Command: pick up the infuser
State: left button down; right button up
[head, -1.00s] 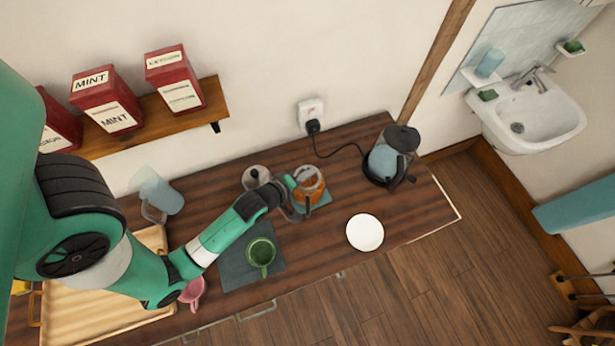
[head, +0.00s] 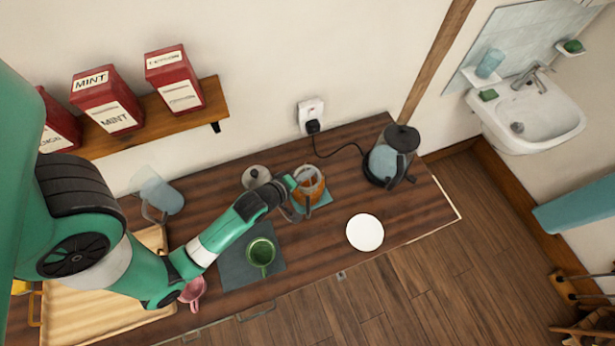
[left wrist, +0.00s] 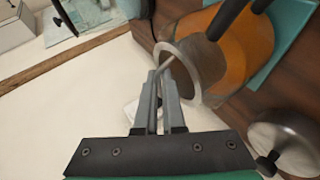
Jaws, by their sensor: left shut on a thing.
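The infuser (left wrist: 201,72) is a grey cylinder with a pale rim, set in the mouth of the glass teapot (left wrist: 262,50). The teapot, with orange tea in it, stands on a teal mat and also shows in the head view (head: 311,183). My left gripper (left wrist: 163,75) is shut on a thin part at the infuser's rim. In the head view my left gripper (head: 291,207) is beside the teapot's left side, and the infuser is too small and hidden to make out there. My right gripper is not in view.
A round lid (head: 256,177) lies left of the teapot. A green mug (head: 261,253) stands on a dark mat, and a white saucer (head: 364,232) lies to the right. An electric kettle (head: 390,158) stands at the counter's right end. Red tins (head: 109,105) are on the shelf.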

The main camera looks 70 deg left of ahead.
pick_arm(q)
jog(key=shift+r, duration=0.1)
dwell(0.4)
notch_tip(320, 180, up, 10)
jog(key=shift+p, duration=1.15)
